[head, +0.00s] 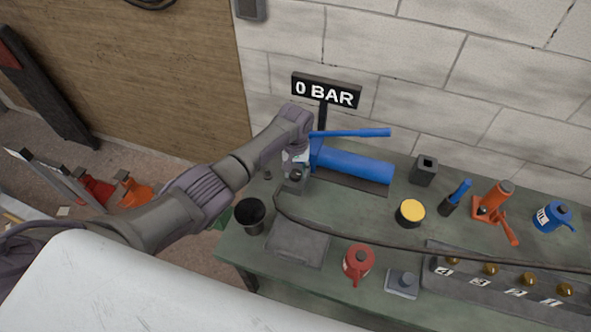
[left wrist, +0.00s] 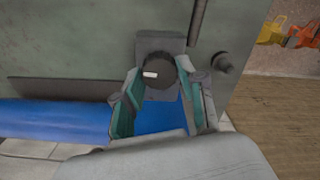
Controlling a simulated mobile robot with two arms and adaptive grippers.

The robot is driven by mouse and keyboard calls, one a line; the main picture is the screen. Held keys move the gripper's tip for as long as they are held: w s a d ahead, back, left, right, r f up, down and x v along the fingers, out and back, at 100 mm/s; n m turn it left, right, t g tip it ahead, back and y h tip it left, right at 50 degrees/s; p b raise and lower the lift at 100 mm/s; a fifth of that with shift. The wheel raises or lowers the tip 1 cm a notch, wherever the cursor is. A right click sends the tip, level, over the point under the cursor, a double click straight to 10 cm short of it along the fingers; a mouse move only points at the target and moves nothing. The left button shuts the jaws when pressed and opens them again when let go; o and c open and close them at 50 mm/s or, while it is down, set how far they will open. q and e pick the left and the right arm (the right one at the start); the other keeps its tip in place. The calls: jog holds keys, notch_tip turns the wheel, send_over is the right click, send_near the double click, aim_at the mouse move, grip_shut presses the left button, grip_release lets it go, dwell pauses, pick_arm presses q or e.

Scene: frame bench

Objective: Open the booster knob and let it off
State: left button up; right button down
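The blue booster pump (head: 355,165) lies on the green bench with its blue lever (head: 355,133) above it. Its blue body also shows in the left wrist view (left wrist: 55,120). A black round knob (left wrist: 157,70) with a white mark sits on a dark block at the pump's end. My left gripper (head: 296,168) points down at this end; in the left wrist view its teal-padded fingers (left wrist: 162,72) stand apart on either side of the knob. I cannot tell whether they touch it. The sign (head: 326,90) reads 0 BAR. My right gripper is not in view.
A black hose (head: 390,243) crosses the bench (head: 325,215). A black cup (head: 250,214), red pot (head: 358,262), yellow-topped can (head: 410,212), orange jack (head: 492,203) and blue can (head: 551,216) stand around. A block wall (head: 450,80) rises behind.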

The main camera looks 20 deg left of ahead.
aim_at(295, 173)
pick_arm(q)
jog(key=o, duration=0.3)
notch_tip(295, 173, up, 12)
jog(key=shift+r, duration=0.1)
dwell(0.5)
dwell(0.4)
